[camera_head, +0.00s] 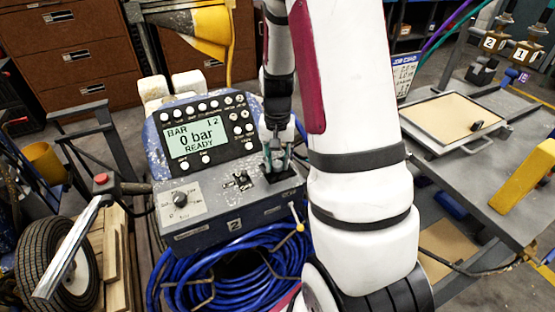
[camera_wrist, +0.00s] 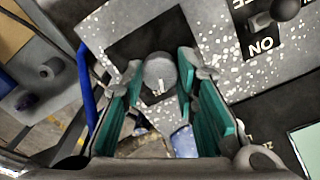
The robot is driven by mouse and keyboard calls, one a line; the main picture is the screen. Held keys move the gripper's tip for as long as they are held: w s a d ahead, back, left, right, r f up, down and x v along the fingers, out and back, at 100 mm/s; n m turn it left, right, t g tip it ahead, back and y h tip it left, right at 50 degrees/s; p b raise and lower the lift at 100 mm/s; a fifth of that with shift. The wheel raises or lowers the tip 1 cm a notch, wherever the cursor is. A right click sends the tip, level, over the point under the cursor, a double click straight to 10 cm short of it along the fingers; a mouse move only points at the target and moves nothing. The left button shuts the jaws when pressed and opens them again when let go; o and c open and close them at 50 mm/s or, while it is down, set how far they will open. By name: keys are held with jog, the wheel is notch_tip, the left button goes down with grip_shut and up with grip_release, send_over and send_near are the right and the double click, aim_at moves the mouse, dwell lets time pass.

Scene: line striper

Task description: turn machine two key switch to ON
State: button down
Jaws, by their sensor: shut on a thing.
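Machine two's grey control panel (camera_head: 222,208), marked 2, has a black-handled switch (camera_head: 243,180) near its middle. In the wrist view this switch (camera_wrist: 285,10) stands at the top right beside the letters ON. My gripper (camera_head: 277,155) is low over the panel's right end. In the wrist view its teal pads (camera_wrist: 160,68) are on both sides of a grey round-topped control (camera_wrist: 158,78) on a black square plate (camera_wrist: 130,45), and are shut on it. I cannot tell for sure which control is the key switch. My arm hides part of the panel's right side.
Blue hose (camera_head: 205,290) is coiled below. A yellow nozzle-like part (camera_head: 205,30) hangs behind. A grey workbench (camera_head: 480,190) stands at right.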

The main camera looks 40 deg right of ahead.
aim_at(277, 163)
jog(key=shift+m, duration=0.6)
jog(key=c, duration=1.2)
grip_release()
jog(key=shift+c, duration=0.2)
notch_tip(277, 163, up, 12)
